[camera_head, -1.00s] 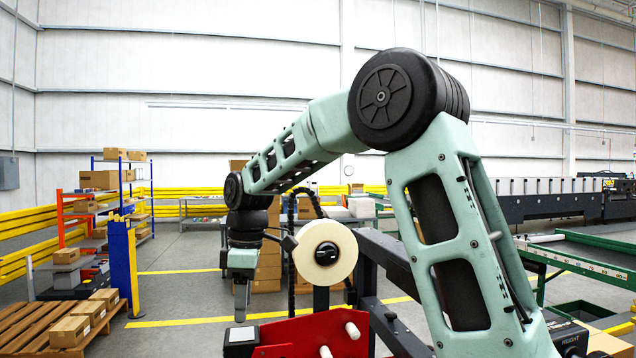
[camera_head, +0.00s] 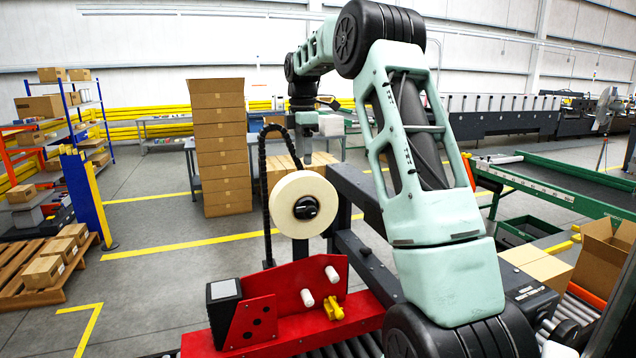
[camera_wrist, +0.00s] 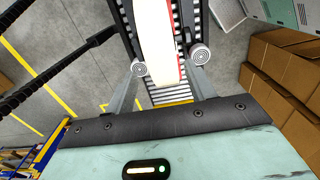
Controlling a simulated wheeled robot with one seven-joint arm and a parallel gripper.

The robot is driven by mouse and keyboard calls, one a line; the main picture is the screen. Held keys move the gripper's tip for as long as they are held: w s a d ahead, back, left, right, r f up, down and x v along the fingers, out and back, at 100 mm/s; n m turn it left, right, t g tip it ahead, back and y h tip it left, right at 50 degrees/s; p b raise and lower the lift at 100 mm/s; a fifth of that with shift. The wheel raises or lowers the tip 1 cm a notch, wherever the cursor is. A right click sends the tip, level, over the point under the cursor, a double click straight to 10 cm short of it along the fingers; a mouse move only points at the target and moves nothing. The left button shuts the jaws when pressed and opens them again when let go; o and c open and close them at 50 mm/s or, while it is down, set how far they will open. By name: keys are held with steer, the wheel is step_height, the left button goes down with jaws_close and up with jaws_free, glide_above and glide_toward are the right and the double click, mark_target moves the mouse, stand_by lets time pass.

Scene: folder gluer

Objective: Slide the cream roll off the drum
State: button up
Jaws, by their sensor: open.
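The cream roll (camera_head: 285,190) is a thick disc on the black hub of the drum (camera_head: 306,207), above the red machine frame. My gripper (camera_head: 307,150) points down just above the roll's top edge in the head view; the roll and arm partly hide its lower end. In the wrist view the roll (camera_wrist: 155,35) shows edge-on as a pale band. The two round-tipped fingers of my gripper (camera_wrist: 169,61) stand apart, one towards each side of that band. The jaws are open and hold nothing. I cannot tell whether a finger touches the roll.
A red frame (camera_head: 290,325) with white pegs and a yellow knob stands below the roll. A dark beam (camera_head: 365,192) runs close to its right, and a black cable chain (camera_head: 264,190) curves at its left. Stacked cartons (camera_head: 222,150) stand behind.

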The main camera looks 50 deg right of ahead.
mark_target(304, 173)
steer(key=shift+f, duration=3.65)
steer(key=shift+f, duration=0.2)
steer(key=shift+f+b, duration=0.45)
steer(key=shift+f, duration=0.15)
steer(key=c, duration=1)
jaws_close()
steer(key=shift+s+a, duration=0.15)
